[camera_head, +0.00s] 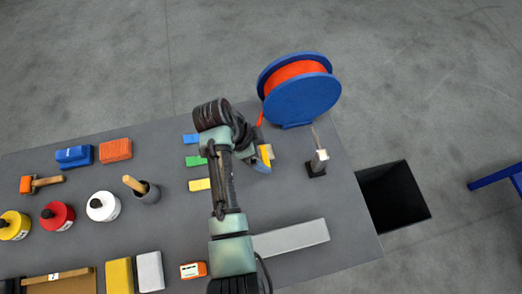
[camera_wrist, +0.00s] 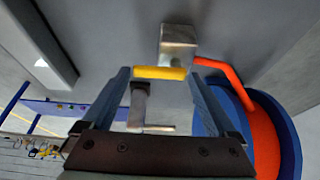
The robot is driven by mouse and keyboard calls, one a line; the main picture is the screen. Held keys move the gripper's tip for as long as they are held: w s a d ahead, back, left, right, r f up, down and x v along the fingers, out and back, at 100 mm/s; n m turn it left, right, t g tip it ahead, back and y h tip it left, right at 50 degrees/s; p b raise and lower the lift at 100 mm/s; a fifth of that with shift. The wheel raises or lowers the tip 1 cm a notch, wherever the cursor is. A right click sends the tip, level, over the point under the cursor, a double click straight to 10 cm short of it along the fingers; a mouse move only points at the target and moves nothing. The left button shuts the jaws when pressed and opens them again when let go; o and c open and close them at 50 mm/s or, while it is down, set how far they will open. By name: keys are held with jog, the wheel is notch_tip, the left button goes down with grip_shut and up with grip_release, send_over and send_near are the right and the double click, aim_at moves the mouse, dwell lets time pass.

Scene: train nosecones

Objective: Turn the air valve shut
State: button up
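The air valve shows in the wrist view as a metal block (camera_wrist: 178,42) with a yellow lever (camera_wrist: 160,72) lying crosswise at its near side. My gripper (camera_wrist: 159,74) is open, with one blue finger on each side of the lever. Small gaps show between the lever's ends and the fingertips, so it does not look gripped. An orange hose (camera_wrist: 222,72) comes up close to the block on the right. In the head view my gripper (camera_head: 262,162) is at the valve block (camera_head: 268,150), and my wrist and arm hide most of the valve.
A blue reel with orange hose (camera_head: 302,90) stands just behind the valve. A small metal fixture on a dark base (camera_head: 316,168) is to the right. A light grey bar (camera_head: 292,238) lies in front. Blocks, bottles and a hammer (camera_head: 42,183) fill the table's left.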

jog(key=shift+o, duration=0.2)
jog(key=p+v, duration=0.1)
jog(key=v, duration=1.2)
jog(key=shift+f, duration=0.1)
